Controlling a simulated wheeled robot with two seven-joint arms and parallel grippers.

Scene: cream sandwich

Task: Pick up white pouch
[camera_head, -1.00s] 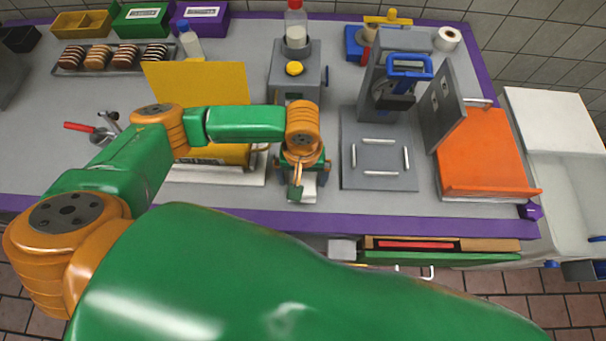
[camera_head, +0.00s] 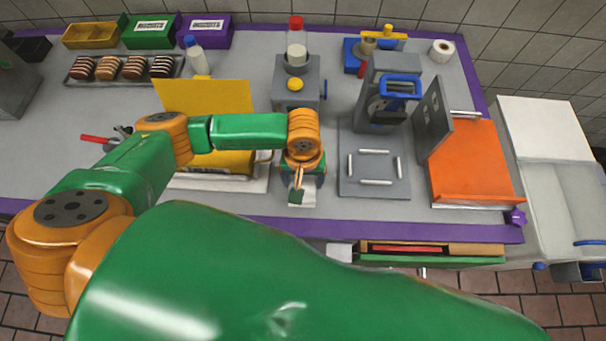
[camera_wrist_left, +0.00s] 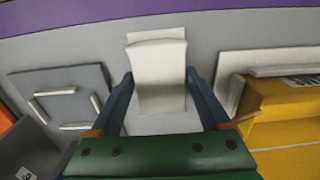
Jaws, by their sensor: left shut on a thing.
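The white pouch (camera_wrist_left: 158,68) is between the two blue fingers of my left gripper (camera_wrist_left: 160,88) in the left wrist view. The gripper is shut on it. White pieces also show above and below the pouch in that view, and I cannot tell whether they are part of it. In the head view my left gripper (camera_head: 300,190) points down near the front edge of the counter, and the gripper and arm hide most of the pouch. Whether the pouch is clear of the surface cannot be told. My right gripper is not in view.
A yellow machine (camera_head: 205,98) stands left of the gripper. A grey dispenser (camera_head: 297,88) is behind it. A grey plate with white bars (camera_head: 375,190) and an orange box (camera_head: 475,165) are to the right. A cookie tray (camera_head: 122,80) is at back left.

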